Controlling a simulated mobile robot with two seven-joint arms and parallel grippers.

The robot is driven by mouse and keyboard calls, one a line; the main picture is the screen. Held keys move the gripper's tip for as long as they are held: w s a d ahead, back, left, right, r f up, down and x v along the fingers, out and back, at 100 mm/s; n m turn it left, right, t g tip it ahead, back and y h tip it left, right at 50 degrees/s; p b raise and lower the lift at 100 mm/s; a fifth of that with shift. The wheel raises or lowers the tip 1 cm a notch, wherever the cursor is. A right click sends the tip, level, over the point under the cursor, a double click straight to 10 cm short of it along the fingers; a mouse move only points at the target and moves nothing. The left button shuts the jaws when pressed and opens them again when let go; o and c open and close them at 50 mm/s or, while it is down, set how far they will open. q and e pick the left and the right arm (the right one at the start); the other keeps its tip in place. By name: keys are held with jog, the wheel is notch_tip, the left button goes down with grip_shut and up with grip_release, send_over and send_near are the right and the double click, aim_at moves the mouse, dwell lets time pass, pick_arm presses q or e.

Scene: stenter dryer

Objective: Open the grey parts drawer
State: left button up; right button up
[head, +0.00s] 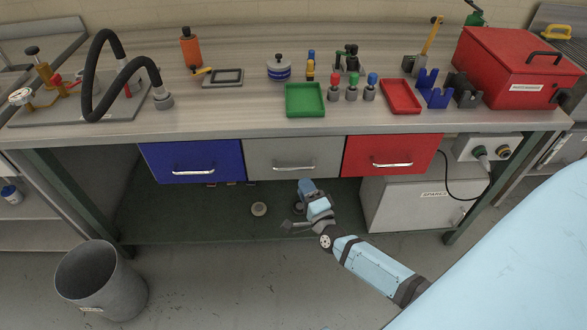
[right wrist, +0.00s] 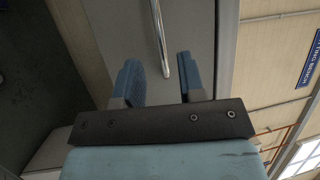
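The grey parts drawer (head: 268,153) is in the middle under the workbench, between a blue and a red drawer. It looks shut, its front in line with its neighbours. Its silver bar handle (head: 294,167) runs across the front. My right gripper (head: 306,184) is just below and in front of the drawer. In the right wrist view the gripper (right wrist: 158,70) has its two blue fingers apart. The handle (right wrist: 159,35) lies ahead, its near end lined up with the gap. I cannot tell whether they touch. My left gripper is not in view.
The blue drawer (head: 193,160) and red drawer (head: 391,155) flank the grey one. A grey cabinet (head: 408,203) stands under the bench at right, a bin (head: 100,283) at lower left. Green and red trays and tools are on the bench top (head: 230,103).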

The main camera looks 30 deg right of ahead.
aim_at(295, 168)
jog(key=x, duration=0.7)
jog(key=shift+w, duration=0.2)
grip_shut()
